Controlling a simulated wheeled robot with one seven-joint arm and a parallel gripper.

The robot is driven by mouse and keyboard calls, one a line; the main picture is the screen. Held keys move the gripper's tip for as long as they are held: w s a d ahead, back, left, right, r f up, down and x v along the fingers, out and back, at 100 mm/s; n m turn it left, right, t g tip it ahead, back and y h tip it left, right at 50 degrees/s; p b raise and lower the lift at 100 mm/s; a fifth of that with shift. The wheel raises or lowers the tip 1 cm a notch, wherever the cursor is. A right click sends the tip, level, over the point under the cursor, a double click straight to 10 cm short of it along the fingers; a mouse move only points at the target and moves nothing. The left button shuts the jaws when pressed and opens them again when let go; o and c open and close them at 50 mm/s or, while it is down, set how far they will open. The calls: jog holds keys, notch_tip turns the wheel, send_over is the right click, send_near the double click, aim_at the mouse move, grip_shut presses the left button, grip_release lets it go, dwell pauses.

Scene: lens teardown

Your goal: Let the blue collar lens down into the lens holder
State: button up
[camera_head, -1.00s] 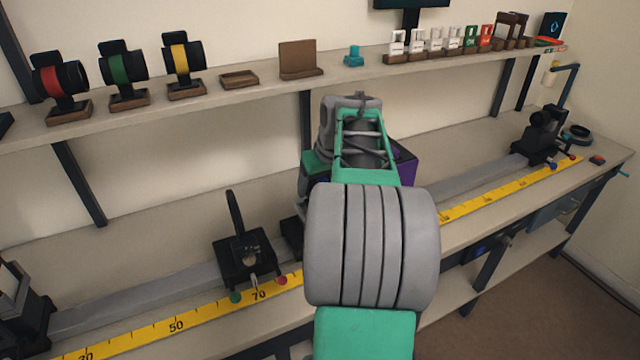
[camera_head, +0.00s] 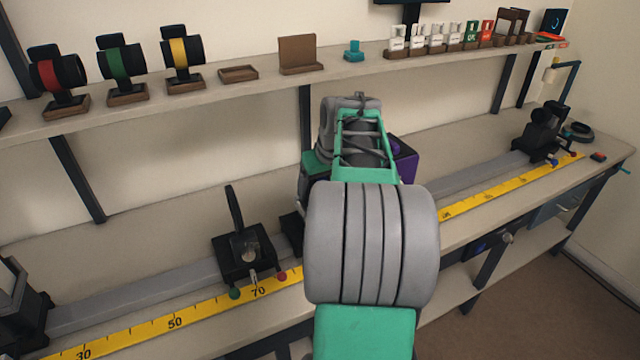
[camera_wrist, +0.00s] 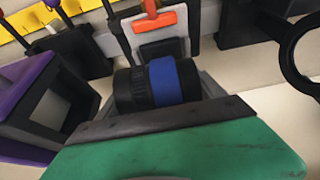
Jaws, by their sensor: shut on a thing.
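The blue collar lens (camera_wrist: 168,82) is a black barrel with a blue band. It lies across the middle of the wrist view, against the dark edge of my green gripper (camera_wrist: 165,115), which is shut on it. Just beyond the lens, a dark and grey upright carrier with an orange piece (camera_wrist: 154,22) appears to be the lens holder. The lens's lower side is hidden, and I cannot tell whether it touches the holder. In the head view my arm covers the lens and gripper.
A black carrier with a handle (camera_head: 243,255) stands left of my arm on the rail, behind the yellow ruler (camera_head: 195,318). A purple block (camera_wrist: 25,85) is close at left in the wrist view. Red, green and yellow collar lenses (camera_head: 182,60) stand on the shelf.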

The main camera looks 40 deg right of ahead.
jog(key=shift+f+b, duration=0.35)
jog(key=shift+f, duration=0.15)
jog(key=o, duration=1.9)
jog(key=shift+f, duration=0.1)
jog(key=v, duration=0.8)
jog(key=shift+s+a, duration=0.1)
jog(key=shift+a, duration=0.05)
